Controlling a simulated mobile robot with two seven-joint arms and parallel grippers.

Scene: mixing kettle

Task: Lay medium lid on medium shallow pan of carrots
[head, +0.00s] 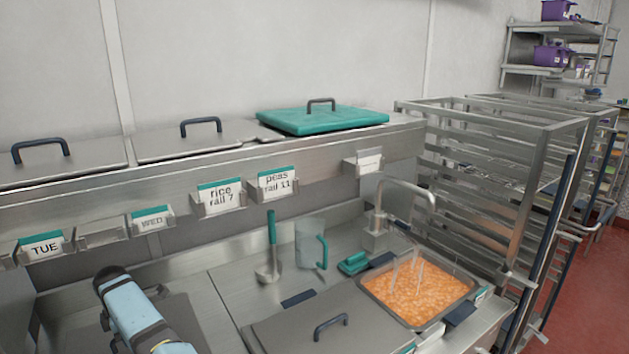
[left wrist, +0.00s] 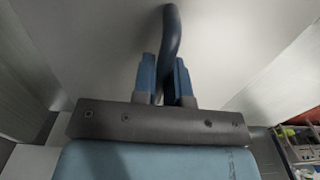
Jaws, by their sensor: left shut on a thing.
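My left gripper (left wrist: 165,85) is shut on the dark curved handle (left wrist: 171,45) of a flat grey metal lid (left wrist: 100,35) in the left wrist view. In the head view my left arm comes in at the bottom left, over a dull grey panel; its fingertips cannot be made out there. The shallow pan of carrots (head: 418,310) is at the right of the counter, uncovered and full of orange pieces, with pale thin shapes over it. Another grey lid (head: 285,330) with a dark handle lies left of the pan. My right gripper is not in view.
A tap (head: 405,190) stands behind the pan. A teal-handled tool (head: 271,245), a clear jug (head: 310,245) and a teal block (head: 353,263) stand behind the counter lid. Racks (head: 500,170) stand at right.

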